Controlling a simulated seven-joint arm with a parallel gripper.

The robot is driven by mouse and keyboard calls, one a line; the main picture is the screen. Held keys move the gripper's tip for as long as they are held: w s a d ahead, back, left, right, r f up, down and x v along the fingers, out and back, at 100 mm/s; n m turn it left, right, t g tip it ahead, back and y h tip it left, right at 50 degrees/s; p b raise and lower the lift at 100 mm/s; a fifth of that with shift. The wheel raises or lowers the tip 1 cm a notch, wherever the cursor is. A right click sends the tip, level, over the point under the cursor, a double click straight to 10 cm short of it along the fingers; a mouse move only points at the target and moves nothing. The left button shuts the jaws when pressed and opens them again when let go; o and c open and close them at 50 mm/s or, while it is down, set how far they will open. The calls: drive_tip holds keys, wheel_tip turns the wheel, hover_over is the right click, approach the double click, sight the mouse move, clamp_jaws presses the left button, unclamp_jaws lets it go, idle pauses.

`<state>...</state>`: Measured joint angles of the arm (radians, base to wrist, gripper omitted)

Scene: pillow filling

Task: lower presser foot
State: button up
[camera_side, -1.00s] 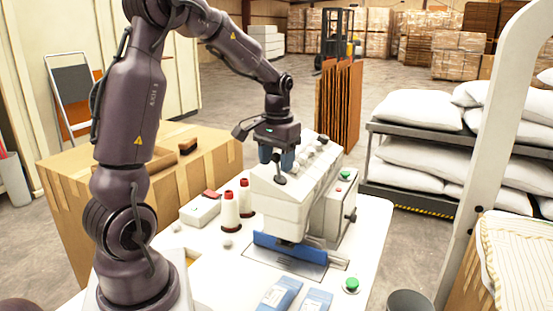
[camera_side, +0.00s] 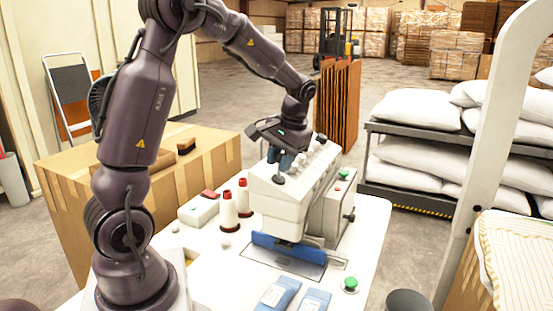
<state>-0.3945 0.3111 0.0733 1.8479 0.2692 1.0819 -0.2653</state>
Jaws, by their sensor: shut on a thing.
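The white sewing machine (camera_side: 283,212) stands on the white table, its blue front piece (camera_side: 288,248) low over a grey plate. A small black knob (camera_side: 279,179) shows on the upper left of the machine head. My gripper (camera_side: 280,165) is at the top of the head, just above that knob, tilted, with its blue fingers pointing down. It is shut on a small part there, apparently the presser foot lever; the fingers hide most of it. The presser foot itself cannot be made out.
Two thread cones (camera_side: 228,210) stand left of the machine, beside a white box (camera_side: 199,209). Blue packets (camera_side: 280,292) and a green button (camera_side: 350,284) are at the table front. A pillow rack (camera_side: 400,191) stands to the right, with floor between.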

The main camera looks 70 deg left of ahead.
drive_tip(key=g+y, duration=0.1)
drive_tip(key=w+d+g+y, duration=0.1)
drive_tip(key=g+y, duration=0.1)
drive_tip(key=shift+w+d+f, duration=0.25)
drive_tip(key=shift+w, duration=0.05)
drive_tip(key=shift+w+d+f+g+y, duration=0.15)
drive_tip(key=shift+d+g+y, duration=0.05)
drive_tip(key=shift+g+y, duration=0.3)
drive_tip(key=shift+w+d+f+g+y, duration=0.15)
drive_tip(key=shift+g+y, duration=0.25)
drive_tip(key=shift+y, duration=0.1)
drive_tip(key=o, duration=0.9)
drive_tip(key=v, duration=1.3)
drive_tip(key=shift+w+f, duration=0.15)
drive_tip(key=shift+f, duration=0.05)
